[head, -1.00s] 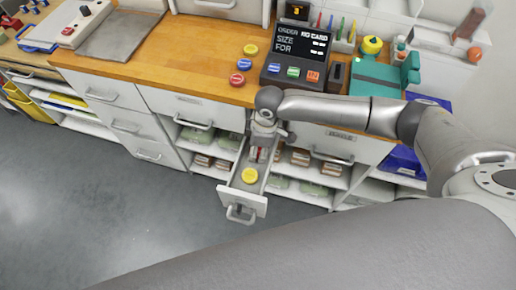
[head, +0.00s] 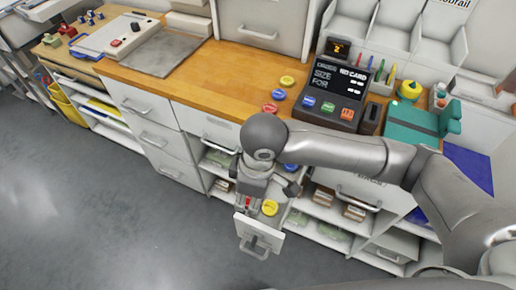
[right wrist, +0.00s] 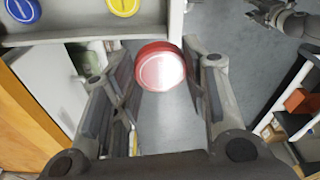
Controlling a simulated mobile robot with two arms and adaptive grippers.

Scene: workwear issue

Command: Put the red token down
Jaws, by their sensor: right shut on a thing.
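My right gripper (head: 246,206) is shut on a red token, at the left side of the pulled-out drawer (head: 259,226) in the head view. In the right wrist view the red token (right wrist: 160,70) shows between the fingertips (right wrist: 161,85), with the drawer's side wall (right wrist: 85,38) just past it and floor below. A yellow token (head: 269,208) and a blue token (head: 290,166) lie in the drawer; the wrist view shows the yellow token (right wrist: 122,5) and the blue token (right wrist: 22,10) too. My left gripper is out of view.
A yellow token (head: 287,81), a blue token (head: 279,95) and a red token (head: 270,108) lie on the wooden counter (head: 190,88), beside a dark order console (head: 335,85). A teal box (head: 410,125) stands at right. Floor (head: 120,215) in front is clear.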

